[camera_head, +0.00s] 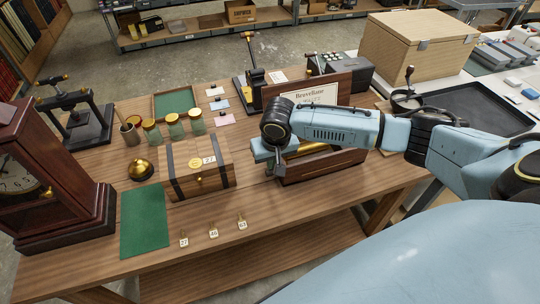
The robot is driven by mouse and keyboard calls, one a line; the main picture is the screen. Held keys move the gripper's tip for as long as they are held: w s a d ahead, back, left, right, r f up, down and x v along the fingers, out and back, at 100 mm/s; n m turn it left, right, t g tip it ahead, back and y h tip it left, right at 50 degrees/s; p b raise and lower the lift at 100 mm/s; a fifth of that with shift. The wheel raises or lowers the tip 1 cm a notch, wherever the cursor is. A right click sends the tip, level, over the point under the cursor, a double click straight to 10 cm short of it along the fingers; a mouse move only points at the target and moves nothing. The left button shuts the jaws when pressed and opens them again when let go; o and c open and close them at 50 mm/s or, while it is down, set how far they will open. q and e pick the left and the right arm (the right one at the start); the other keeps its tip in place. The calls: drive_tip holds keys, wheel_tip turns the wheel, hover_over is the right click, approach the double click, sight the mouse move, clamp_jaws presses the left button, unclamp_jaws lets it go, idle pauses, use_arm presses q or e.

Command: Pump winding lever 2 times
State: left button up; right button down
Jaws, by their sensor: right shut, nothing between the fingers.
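A dark wooden box (345,160) with its lid raised stands at the middle right of the table. Its lid carries a card (312,95) reading roughly "Bravellane", and a brass-coloured part shows inside. My right gripper (267,168) is shut and empty at the left end of this box, pointing down. My right arm crosses in front of the lid and hides much of the inside. I cannot clearly make out the winding lever; it may be hidden behind the gripper. Whether the gripper touches the box is unclear. My left gripper is out of view.
A banded chest (200,175) tagged 27 stands left of the gripper, with a brass bell (140,168) and jars (174,125) beyond. A clock (45,185) stands at the far left. A green mat (144,220) and small numbered tags (213,233) lie in front.

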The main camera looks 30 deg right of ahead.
drive_tip(key=shift+s+a+f, duration=0.1)
drive_tip(key=shift+s+f, duration=0.1)
drive_tip(key=shift+f, duration=0.45)
drive_tip(key=shift+s+f, duration=0.2)
drive_tip(key=shift+f, duration=0.4)
drive_tip(key=shift+f, duration=0.2)
drive_tip(key=shift+s+f+b, duration=0.1)
drive_tip(key=shift+f+b, duration=0.55)
drive_tip(key=shift+f, duration=0.55)
drive_tip(key=shift+b+x, duration=0.55)
drive_tip(key=shift+x, duration=0.4)
drive_tip(key=shift+r, duration=0.1)
